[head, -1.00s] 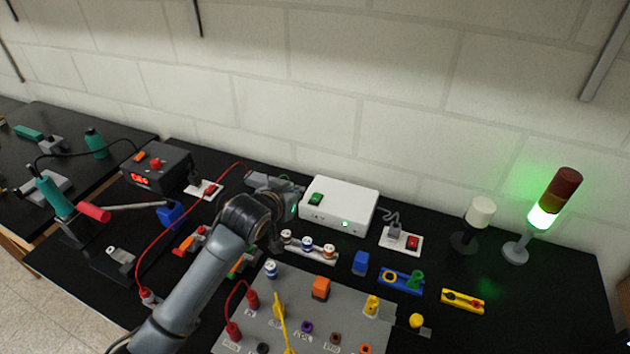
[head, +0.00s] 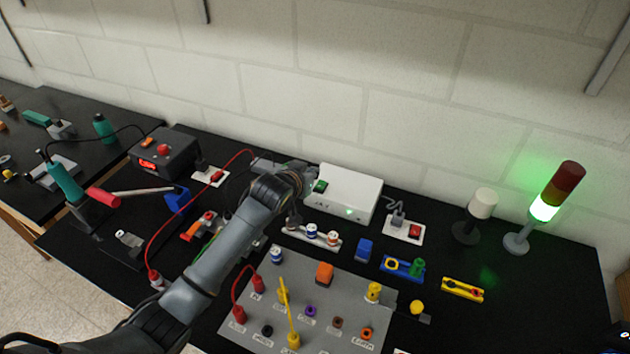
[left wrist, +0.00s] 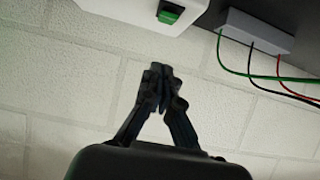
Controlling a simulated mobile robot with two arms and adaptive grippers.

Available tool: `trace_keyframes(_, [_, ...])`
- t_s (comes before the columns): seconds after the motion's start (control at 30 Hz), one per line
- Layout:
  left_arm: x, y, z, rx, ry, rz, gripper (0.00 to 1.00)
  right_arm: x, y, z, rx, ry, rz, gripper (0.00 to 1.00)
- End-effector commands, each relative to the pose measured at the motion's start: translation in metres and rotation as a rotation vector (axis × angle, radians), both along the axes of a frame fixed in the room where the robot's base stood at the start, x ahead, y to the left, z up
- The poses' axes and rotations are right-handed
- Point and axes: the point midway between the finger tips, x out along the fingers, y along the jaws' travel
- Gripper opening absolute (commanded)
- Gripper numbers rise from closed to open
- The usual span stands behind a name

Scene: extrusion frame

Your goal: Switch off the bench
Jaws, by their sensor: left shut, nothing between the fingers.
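A white box (head: 352,193) stands at the back of the black bench (head: 540,320), with a green switch (head: 320,186) at its front left and a small green light on its front. A signal tower (head: 543,210) at the right glows green in its lower section; its red top is dark. My left gripper (head: 308,176) is beside the box's left end, close to the switch. In the left wrist view my left gripper (left wrist: 160,80) is shut and empty, apart in the picture from the green switch (left wrist: 170,12). My right gripper is out of view.
A white socket plate with a red switch (head: 415,231) and a plug (head: 397,219) sits right of the box. Spools (head: 312,230) stand in front of it, then a grey patch panel (head: 310,270) with leads. A soldering station (head: 165,153) is at the left.

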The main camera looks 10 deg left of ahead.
Motion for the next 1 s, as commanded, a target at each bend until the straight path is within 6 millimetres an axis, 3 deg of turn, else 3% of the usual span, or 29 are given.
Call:
trace_keyframes(0.27, [0.032, -0.007, -0.018, 0.001, 0.001, -0.001, 0.0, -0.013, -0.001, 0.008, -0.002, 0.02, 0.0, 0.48])
trace_keyframes(0.53, [0.02, -0.004, -0.051, 0.001, 0.001, -0.001, 0.0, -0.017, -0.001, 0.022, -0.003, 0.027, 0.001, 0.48])
trace_keyframes(1.0, [0.02, -0.004, -0.058, 0.0, -0.003, 0.0, 0.0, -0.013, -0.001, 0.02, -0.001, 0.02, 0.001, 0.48])
